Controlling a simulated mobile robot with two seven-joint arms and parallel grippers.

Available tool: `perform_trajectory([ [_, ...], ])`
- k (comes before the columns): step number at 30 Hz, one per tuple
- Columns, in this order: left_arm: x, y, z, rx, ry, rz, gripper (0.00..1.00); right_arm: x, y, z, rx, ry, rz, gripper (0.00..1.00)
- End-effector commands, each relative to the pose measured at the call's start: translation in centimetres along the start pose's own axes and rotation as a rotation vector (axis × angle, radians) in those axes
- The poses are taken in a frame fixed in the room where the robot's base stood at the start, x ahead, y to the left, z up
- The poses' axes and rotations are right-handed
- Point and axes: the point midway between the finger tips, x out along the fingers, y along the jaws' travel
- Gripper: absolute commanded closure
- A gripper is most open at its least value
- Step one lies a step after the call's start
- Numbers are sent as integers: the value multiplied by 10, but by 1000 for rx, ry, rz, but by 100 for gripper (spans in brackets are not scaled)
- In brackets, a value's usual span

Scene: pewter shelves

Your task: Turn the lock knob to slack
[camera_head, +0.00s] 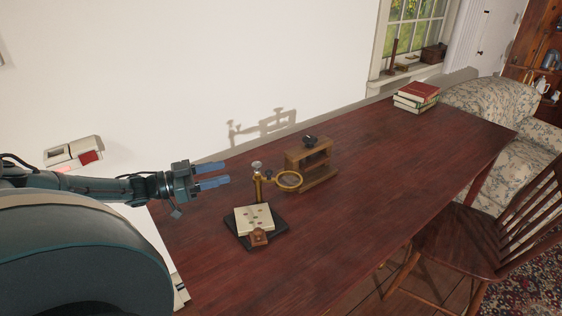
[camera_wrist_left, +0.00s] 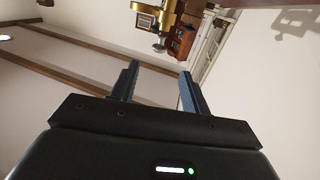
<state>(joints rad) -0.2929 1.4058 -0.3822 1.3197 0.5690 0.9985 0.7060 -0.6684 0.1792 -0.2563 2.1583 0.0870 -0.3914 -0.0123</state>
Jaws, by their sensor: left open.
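A brass magnifier stand (camera_head: 258,188) rises from a dark base on the table, with a round lens ring (camera_head: 289,180) out to its right. A pale, silvery knob (camera_head: 256,165) tops its post; I take it for the lock knob, but its setting is too small to tell. My left gripper (camera_head: 219,175) is left of the post, open and empty, its blue fingers pointing toward it without touching. In the left wrist view the open fingers (camera_wrist_left: 158,70) have brass parts (camera_wrist_left: 146,20) beyond them, at the top edge. My right gripper is not in view.
A cream board (camera_head: 254,218) with small spots and a small wooden block (camera_head: 258,237) lie on the dark base. A small wooden shelf (camera_head: 315,169) stands behind the lens. Books (camera_head: 416,95) are at the far end. The table's middle (camera_head: 385,165) is clear.

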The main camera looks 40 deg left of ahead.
Motion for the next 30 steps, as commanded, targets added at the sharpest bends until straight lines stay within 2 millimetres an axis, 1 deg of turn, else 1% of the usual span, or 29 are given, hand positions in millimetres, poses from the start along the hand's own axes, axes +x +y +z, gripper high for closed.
perform_trajectory([
  [4, 13, 0, 1, 0, 4, 1, 54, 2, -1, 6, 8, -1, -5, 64],
  [7, 29, 0, 1, 3, 7, 2, 54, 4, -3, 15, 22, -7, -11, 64],
  [11, 49, 0, 1, 1, 7, 1, 54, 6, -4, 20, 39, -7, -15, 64],
  [21, 99, 0, -1, 2, 6, 1, 54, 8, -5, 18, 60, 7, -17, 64],
  [27, 121, 0, 0, 0, 2, 0, 54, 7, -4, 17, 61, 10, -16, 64],
  [30, 127, 0, 0, 1, 2, 0, 54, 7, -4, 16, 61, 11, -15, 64],
])
